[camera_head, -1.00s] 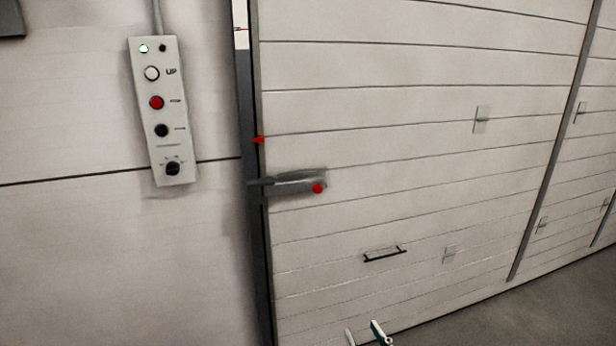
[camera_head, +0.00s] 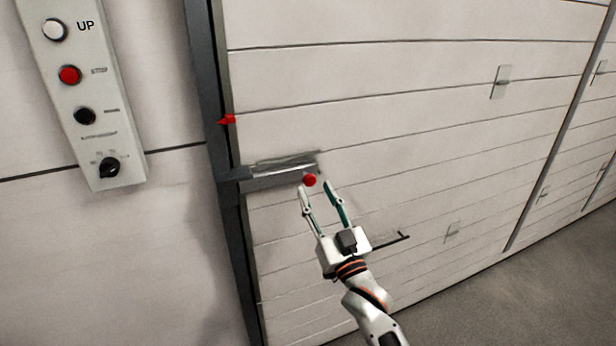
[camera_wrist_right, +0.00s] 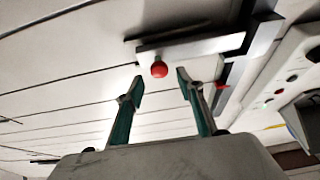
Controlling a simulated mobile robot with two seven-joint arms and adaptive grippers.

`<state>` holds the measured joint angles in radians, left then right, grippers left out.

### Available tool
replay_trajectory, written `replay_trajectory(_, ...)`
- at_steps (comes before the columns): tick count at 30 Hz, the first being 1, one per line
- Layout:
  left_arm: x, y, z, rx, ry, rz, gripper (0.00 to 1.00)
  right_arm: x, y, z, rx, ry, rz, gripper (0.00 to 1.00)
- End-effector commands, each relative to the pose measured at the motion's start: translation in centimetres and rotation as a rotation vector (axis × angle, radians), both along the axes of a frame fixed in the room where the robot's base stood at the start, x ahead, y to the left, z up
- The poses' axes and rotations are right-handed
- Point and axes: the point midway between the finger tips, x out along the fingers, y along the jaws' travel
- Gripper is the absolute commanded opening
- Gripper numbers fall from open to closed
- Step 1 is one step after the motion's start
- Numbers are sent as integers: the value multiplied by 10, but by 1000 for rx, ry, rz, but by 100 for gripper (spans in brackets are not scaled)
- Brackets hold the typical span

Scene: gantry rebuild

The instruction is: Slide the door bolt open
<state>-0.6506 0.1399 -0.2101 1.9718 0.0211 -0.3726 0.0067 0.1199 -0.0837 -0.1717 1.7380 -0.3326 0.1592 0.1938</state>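The door bolt (camera_head: 280,168) is a grey metal bar lying across the left edge of the pale panelled door (camera_head: 400,85), with its left end reaching over the dark door post (camera_head: 212,110). A red knob (camera_head: 310,180) sits at its right end. My right gripper (camera_head: 316,190) is open just below the knob, fingers pointing up at it. In the right wrist view, the bolt (camera_wrist_right: 195,46) and the red knob (camera_wrist_right: 159,69) lie ahead, the knob between and beyond the open fingertips (camera_wrist_right: 160,80), apparently not touched. My left gripper is not in view.
A control box (camera_head: 85,100) with buttons and a dial hangs on the wall at left. A red marker (camera_head: 227,120) is on the door edge above the bolt. A black handle (camera_head: 392,242) is on the door, partly behind my right gripper. Grey floor (camera_head: 520,295) lies at lower right.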

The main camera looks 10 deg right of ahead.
Motion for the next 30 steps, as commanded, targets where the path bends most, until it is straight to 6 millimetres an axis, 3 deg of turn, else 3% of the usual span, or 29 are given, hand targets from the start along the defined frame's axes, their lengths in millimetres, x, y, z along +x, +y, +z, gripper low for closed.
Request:
replay_trajectory(9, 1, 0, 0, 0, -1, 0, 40, 40, 8, 17, -2, 0, -1, 37)
replay_trajectory(21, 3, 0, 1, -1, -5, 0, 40, 47, 9, 19, -1, 1, 0, 37)
replay_trajectory(25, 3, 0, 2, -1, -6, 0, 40, 47, 9, 19, -1, 1, 0, 4)
replay_trajectory(30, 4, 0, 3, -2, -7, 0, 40, 47, 8, 20, -2, 1, -1, 0)
